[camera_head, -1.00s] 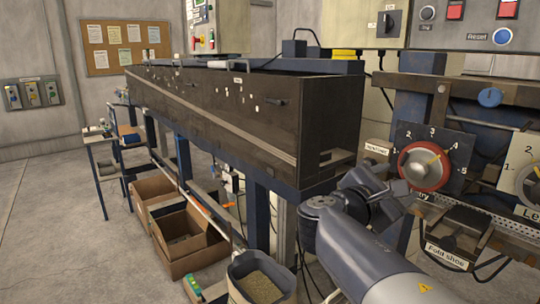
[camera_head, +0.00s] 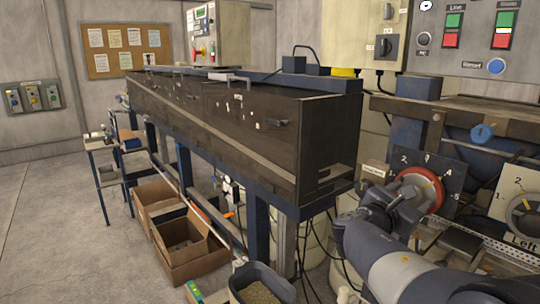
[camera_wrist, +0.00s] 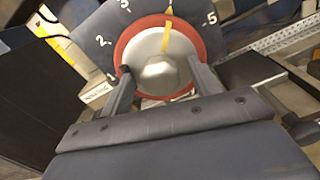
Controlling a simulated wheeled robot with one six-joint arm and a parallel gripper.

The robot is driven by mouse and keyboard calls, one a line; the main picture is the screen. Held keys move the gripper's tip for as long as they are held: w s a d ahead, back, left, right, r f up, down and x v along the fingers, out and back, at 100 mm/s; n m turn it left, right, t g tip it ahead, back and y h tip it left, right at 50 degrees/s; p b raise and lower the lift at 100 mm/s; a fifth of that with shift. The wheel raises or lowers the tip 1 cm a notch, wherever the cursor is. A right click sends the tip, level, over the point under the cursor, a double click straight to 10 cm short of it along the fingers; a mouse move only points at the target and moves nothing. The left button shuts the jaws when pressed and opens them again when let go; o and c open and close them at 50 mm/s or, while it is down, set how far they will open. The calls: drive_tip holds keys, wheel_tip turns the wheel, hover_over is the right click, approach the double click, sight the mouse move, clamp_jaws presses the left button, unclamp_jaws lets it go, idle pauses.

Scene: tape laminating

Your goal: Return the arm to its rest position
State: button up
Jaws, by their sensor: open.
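My arm (camera_head: 395,265) reaches in from the lower right in the head view. My gripper (camera_head: 402,200) is in front of the red-rimmed dial (camera_head: 432,190) and partly covers it. In the wrist view the two fingers of my gripper (camera_wrist: 162,85) are apart, one on either side of the dial's grey centre (camera_wrist: 158,68). Whether they touch it I cannot tell. The yellow pointer (camera_wrist: 167,35) points up between the numbers 3 and 5.
A long dark machine cover (camera_head: 240,120) fills the middle. A second dial (camera_head: 524,212) is at the right edge, under a control panel (camera_head: 470,40). Cardboard boxes (camera_head: 190,250) and a bin (camera_head: 262,285) stand on the floor below. Open floor lies at the left.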

drive_tip(key=s+a+n+p, duration=0.3)
drive_tip(key=s+a, duration=0.3)
drive_tip(key=a, duration=0.2)
drive_tip(key=shift+s+a+n, duration=0.3)
drive_tip(key=shift+n, duration=0.5)
